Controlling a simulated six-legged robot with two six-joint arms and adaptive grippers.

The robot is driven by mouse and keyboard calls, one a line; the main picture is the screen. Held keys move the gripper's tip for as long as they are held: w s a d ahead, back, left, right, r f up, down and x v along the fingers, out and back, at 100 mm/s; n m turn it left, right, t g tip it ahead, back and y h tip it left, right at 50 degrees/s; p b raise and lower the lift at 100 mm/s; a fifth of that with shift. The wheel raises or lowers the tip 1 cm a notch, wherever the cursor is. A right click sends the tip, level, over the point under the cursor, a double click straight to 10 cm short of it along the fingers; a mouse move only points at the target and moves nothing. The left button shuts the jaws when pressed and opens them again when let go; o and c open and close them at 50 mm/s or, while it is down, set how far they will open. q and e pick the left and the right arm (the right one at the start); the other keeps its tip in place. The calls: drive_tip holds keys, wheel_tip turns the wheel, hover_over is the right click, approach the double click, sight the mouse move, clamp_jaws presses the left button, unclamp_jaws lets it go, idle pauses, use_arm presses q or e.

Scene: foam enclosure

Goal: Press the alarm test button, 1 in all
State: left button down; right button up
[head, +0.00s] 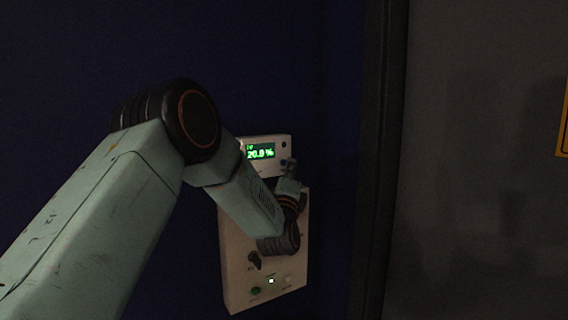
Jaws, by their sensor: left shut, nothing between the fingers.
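My left gripper (289,165) is small and dark at the end of my left arm, in front of the lower right part of a white box with a green display (261,151) reading 20.0 %. It is shut with nothing in it. A dark round button (284,144) shows at the box's upper right, and the fingertips are just below it, close to the box's face. I cannot tell whether they touch anything there. No label shows which button is the alarm test button. My right gripper is not in view.
Below is a larger white panel (236,270) with a dark knob (254,261), a green button (256,291) and a lit white square (271,281). My wrist covers its upper part. A dark post (384,150) and a grey wall (480,200) stand to the right.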

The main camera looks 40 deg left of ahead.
use_arm(q)
drive_tip(key=shift+w+a+f, duration=0.2)
drive_tip(key=shift+w+a, duration=0.4)
drive_tip(key=shift+a, duration=0.1)
idle(1.0)
drive_tip(key=shift+s+r, duration=0.1)
drive_tip(key=shift+s, duration=0.05)
drive_tip(key=shift+a, duration=0.15)
drive_tip(key=shift+p, duration=0.3)
drive_tip(key=shift+s+d, duration=0.3)
drive_tip(key=shift+d, duration=0.5)
